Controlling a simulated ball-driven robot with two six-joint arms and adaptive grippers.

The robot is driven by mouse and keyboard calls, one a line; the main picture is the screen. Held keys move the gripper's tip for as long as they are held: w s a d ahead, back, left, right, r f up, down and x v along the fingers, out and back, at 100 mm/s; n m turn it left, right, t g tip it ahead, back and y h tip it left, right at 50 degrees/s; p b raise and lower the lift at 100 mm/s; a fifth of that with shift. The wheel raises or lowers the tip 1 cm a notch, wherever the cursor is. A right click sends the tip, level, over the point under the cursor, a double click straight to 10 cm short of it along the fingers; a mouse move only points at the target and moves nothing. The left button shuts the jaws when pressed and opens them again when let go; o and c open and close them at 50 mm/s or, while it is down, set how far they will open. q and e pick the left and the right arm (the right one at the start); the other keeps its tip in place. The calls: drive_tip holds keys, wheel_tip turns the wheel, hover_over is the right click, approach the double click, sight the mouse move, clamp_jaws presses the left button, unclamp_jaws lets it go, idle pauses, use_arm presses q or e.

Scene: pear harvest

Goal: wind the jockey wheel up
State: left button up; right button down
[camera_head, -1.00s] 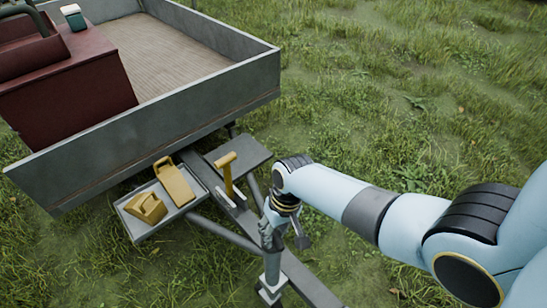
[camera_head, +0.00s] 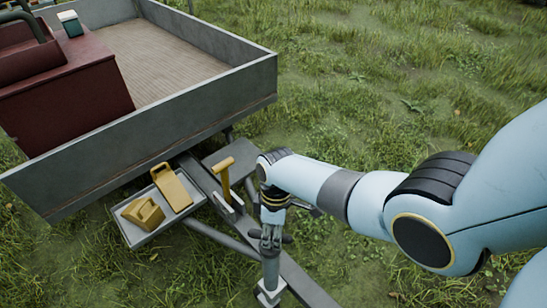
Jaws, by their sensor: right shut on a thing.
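The jockey wheel's post (camera_head: 270,270) stands upright on the trailer's drawbar in the lower middle of the head view. Its wheel is out of sight below. My right gripper (camera_head: 271,238) comes down from above and is shut on the crank handle at the top of the post. The handle is mostly hidden by the gripper; a dark piece shows just beside the fingers. My left gripper is not in view.
The grey trailer (camera_head: 150,128) fills the upper left, with a dark red box (camera_head: 65,95) in its bed. A yellow lever (camera_head: 223,175) stands on the drawbar. A tray (camera_head: 136,240) holds two yellow wheel chocks (camera_head: 171,187). Open grass lies to the right.

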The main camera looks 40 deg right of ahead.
drive_tip(key=n, duration=0.3)
drive_tip(key=shift+w+a+n, duration=0.1)
drive_tip(key=shift+w+n, duration=0.05)
drive_tip(key=shift+n, duration=0.25)
drive_tip(key=n+h, duration=0.1)
drive_tip(key=n, duration=0.2)
drive_tip(key=shift+w+n+g, duration=0.1)
drive_tip(key=shift+n+g, duration=0.2)
drive_tip(key=shift+g, duration=0.1)
drive_tip(key=n+h, duration=0.1)
drive_tip(key=n, duration=0.5)
drive_tip(key=shift+w, duration=0.15)
drive_tip(key=n+t+h, duration=0.1)
drive_tip(key=n, duration=0.6)
drive_tip(key=shift+w+n, duration=0.1)
drive_tip(key=shift+n, duration=0.2)
drive_tip(key=n+t+h, duration=0.1)
drive_tip(key=n, duration=0.4)
drive_tip(key=shift+w+a+n, duration=0.1)
drive_tip(key=shift+a+n, duration=0.05)
drive_tip(key=shift+n, duration=0.25)
